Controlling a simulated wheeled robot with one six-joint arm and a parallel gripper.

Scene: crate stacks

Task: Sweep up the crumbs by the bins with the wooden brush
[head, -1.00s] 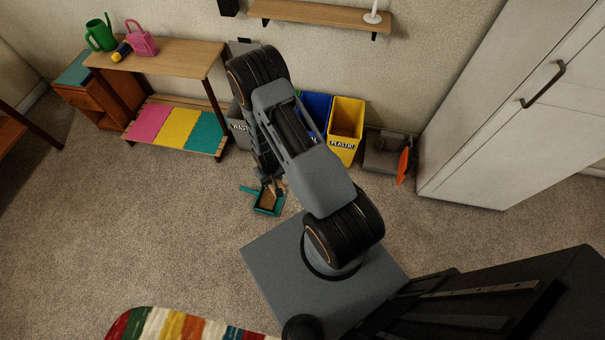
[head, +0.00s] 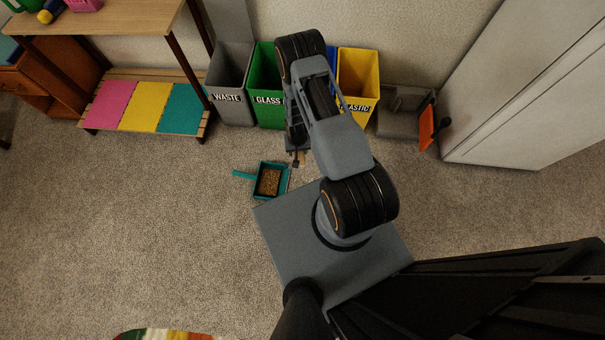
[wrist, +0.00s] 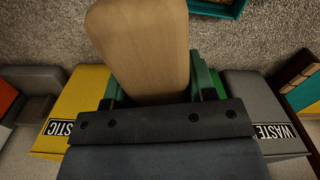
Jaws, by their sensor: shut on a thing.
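My gripper (head: 298,160) is shut on the wooden brush (wrist: 140,45), whose broad pale wooden body fills the upper middle of the wrist view. Its bristles are hidden there. In the head view only a small brown part of the brush shows beneath the gripper. A teal dustpan (head: 286,183) lies on the carpet just left of and nearer than the gripper, its handle pointing left. Brown crumbs (head: 268,181) cover its floor. The dustpan's edge (wrist: 215,9) also shows at the top of the wrist view. I make out no crumbs on the open carpet.
Behind the gripper stand the grey waste bin (head: 229,97), green glass bin (head: 265,98), a mostly hidden blue bin (head: 332,62) and yellow plastic bin (head: 357,84). A grey box (head: 397,118) and white cabinet (head: 535,90) are right. Carpet is clear at left.

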